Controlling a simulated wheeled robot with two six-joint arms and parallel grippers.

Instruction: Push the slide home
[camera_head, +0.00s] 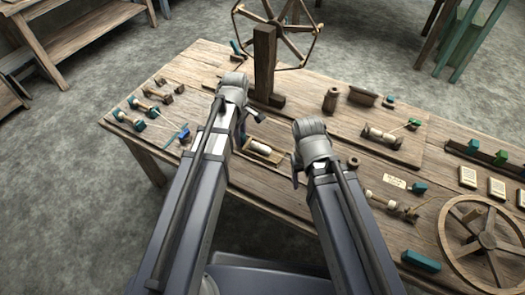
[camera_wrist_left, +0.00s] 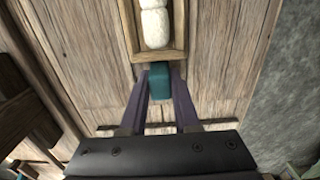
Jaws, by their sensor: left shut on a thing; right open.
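A teal block (camera_wrist_left: 159,82) sits between the two fingers of my left gripper (camera_wrist_left: 160,88) in the left wrist view. The gripper is shut on it. The block lies against the near end of a narrow wooden frame (camera_wrist_left: 180,42) holding a white roll (camera_wrist_left: 155,24). I cannot tell whether the block is joined to the frame. In the head view my left gripper (camera_head: 243,136) is at the left end of this frame, and the white roll (camera_head: 260,148) shows between my arms. My right gripper (camera_head: 296,178) is open and apart, to the right of the frame; its fingers are partly hidden.
A wooden post (camera_head: 264,62) with a spoked wheel stands behind the left gripper. Several small spools and a blue tool (camera_head: 179,134) lie at the left. Another framed roll (camera_head: 381,137), a label card (camera_head: 394,180) and a large wooden wheel (camera_head: 485,243) are at the right.

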